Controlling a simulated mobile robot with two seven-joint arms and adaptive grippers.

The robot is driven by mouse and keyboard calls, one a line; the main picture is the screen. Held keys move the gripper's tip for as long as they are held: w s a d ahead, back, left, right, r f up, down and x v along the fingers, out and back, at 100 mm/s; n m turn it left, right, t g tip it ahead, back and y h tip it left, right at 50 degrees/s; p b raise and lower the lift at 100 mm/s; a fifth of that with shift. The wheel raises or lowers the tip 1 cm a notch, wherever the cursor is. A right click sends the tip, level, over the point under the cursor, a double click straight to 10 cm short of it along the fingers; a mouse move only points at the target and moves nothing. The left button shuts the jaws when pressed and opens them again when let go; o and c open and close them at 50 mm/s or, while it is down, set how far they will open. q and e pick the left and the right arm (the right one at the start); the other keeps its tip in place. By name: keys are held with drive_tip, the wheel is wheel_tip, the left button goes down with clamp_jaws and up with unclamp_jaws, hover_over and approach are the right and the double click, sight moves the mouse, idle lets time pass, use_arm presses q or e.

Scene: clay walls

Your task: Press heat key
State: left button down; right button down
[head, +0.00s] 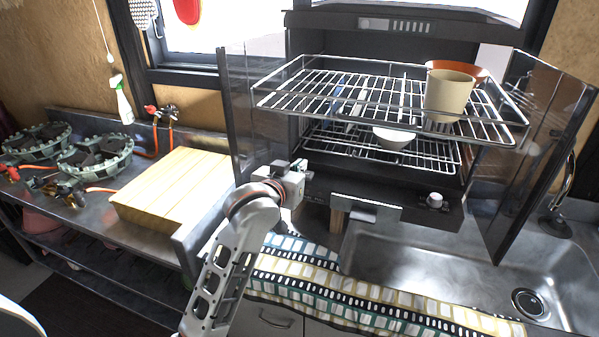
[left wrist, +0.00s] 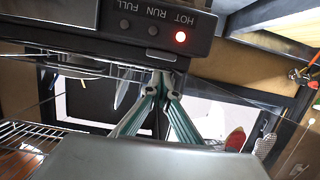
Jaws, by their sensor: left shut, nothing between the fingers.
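A dark dish-drying cabinet (head: 380,197) stands open with its lower front panel facing me. In the left wrist view its panel (left wrist: 165,18) carries the words HOT, RUN and FULL, seen upside down. A small red light (left wrist: 180,37) glows at the right of that row, beside two dark round spots. I cannot make out a separate heat key. My left gripper (head: 297,181) is at the left end of the lower panel in the head view. Its fingers (left wrist: 161,84) are shut and empty, apart from the lettered row in the wrist picture. My right gripper is out of view.
Wire racks (head: 390,95) stick out of the cabinet, with a beige cup (head: 449,93) on top. A glass door (head: 545,150) hangs open at the right. A steel sink (head: 440,265), a patterned cloth (head: 340,290) and a wooden board (head: 170,190) lie around.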

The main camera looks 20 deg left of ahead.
use_arm(q)
drive_tip(key=shift+f, duration=0.75)
